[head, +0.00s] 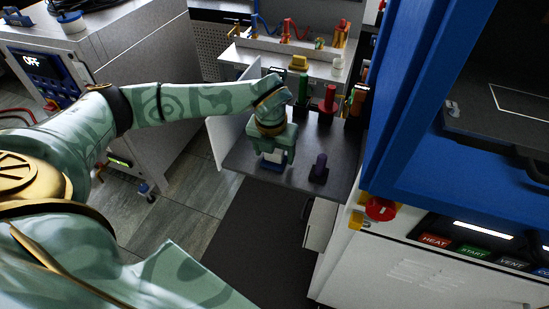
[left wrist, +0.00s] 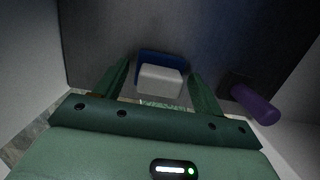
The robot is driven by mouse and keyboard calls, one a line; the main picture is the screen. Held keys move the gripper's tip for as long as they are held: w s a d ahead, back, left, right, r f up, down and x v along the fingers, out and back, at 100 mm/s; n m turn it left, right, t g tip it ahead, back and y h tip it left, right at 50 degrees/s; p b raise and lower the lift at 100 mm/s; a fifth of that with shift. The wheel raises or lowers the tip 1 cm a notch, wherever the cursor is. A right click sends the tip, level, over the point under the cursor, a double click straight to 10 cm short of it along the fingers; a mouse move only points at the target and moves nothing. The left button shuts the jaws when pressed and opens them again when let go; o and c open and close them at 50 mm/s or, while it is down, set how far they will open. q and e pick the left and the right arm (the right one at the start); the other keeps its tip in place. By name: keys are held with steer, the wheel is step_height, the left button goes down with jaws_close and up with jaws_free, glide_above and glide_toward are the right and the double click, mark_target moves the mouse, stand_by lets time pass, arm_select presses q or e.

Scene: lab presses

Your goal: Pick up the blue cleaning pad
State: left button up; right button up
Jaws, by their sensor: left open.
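The blue cleaning pad (left wrist: 165,56) lies on the dark shelf, with a pale grey-white block on its near side or top. My left gripper (left wrist: 160,71) is open, with one green finger to each side of the pad and a gap at both sides. In the head view my left gripper (head: 274,155) points down at the shelf, and the pad shows only partly under it. Contact between fingers and pad is not visible. My right gripper is not in view.
A purple-handled tool (left wrist: 257,103) stands right of the pad; it also shows in the head view (head: 318,168). A red-handled tool (head: 328,100) and other coloured tools stand behind on the dark shelf (head: 245,158). The blue press (head: 400,110) rises at the right.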

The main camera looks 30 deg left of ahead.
arm_select(q)
steer(key=c, duration=0.8)
steer(key=shift+r, duration=0.15)
steer(key=shift+r, duration=0.3)
step_height(320, 180, up, 3)
steer(key=shift+f+p, duration=0.2)
steer(key=shift+p, duration=0.15)
steer(key=s+d+r+p, duration=0.1)
steer(key=s+d+r, duration=0.6)
steer(key=d+r, duration=0.2)
steer(key=d, duration=0.2)
steer(key=shift+s+d+r, duration=0.3)
steer(key=shift+s+d, duration=0.05)
steer(key=shift+d, duration=0.05)
steer(key=shift+o, duration=0.5)
